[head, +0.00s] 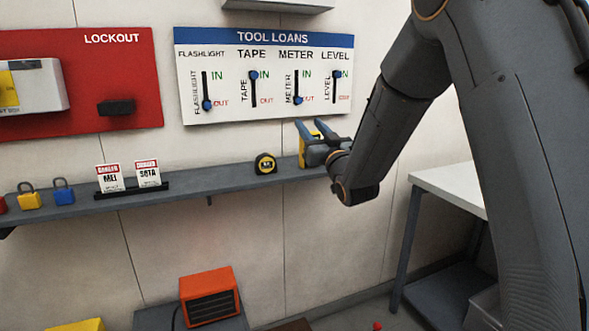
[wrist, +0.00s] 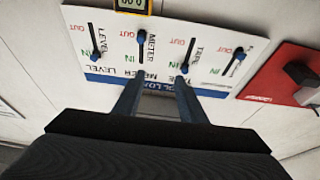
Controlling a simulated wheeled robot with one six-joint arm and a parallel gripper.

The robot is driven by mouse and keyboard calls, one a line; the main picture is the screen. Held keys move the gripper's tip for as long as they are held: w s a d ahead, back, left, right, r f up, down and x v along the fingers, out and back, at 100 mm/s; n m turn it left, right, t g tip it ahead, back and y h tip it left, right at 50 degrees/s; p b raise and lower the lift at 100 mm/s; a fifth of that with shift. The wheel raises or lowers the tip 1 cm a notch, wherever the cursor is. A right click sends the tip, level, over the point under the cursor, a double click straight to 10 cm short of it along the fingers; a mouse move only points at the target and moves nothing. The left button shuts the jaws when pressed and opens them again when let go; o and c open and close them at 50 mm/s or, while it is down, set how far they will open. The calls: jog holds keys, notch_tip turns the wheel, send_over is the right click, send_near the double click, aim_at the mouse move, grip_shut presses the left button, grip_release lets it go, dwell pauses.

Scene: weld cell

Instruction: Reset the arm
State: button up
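My gripper (head: 310,127), with two blue fingers, is in front of the wall shelf, just below the lower edge of the tool loans board (head: 263,116). In the wrist view my gripper (wrist: 159,84) has its fingers apart with nothing between them, over the board's blue title strip. Whether the fingertips touch anything cannot be told. The board's blue knobs show flashlight (head: 207,105) down at OUT, tape (head: 253,75) up at IN, meter (head: 297,99) down at OUT and level (head: 337,74) up at IN.
The shelf (head: 222,181) holds a tape measure (head: 265,164), a yellow meter (head: 303,150) partly behind my gripper, danger tags and padlocks. A red lockout board (head: 85,115) hangs left. A white-topped table (head: 447,183) stands right. An orange heater (head: 210,296) is below.

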jog(key=s+d+f+m+g+h, duration=0.2)
jog(key=s+d+f+g+h, duration=0.3)
jog(key=f, duration=0.4)
jog(key=s+d+f+m+g+h, duration=0.1)
jog(key=s+d+f+g+h, duration=0.1)
jog(key=s+d+f+g, duration=0.6)
jog(key=s+f+g, duration=0.1)
jog(key=s, duration=0.8)
jog(key=s+d+f+m+g, duration=0.1)
jog(key=s+f+g, duration=0.2)
jog(key=s, duration=0.7)
jog(key=s+f+g+h, duration=0.1)
jog(key=s+f+g, duration=0.2)
jog(key=s+f, duration=0.3)
jog(key=s, duration=0.4)
jog(key=shift+s+d+f+m, duration=0.2)
jog(key=shift+d+f+m, duration=0.1)
jog(key=shift+d, duration=0.1)
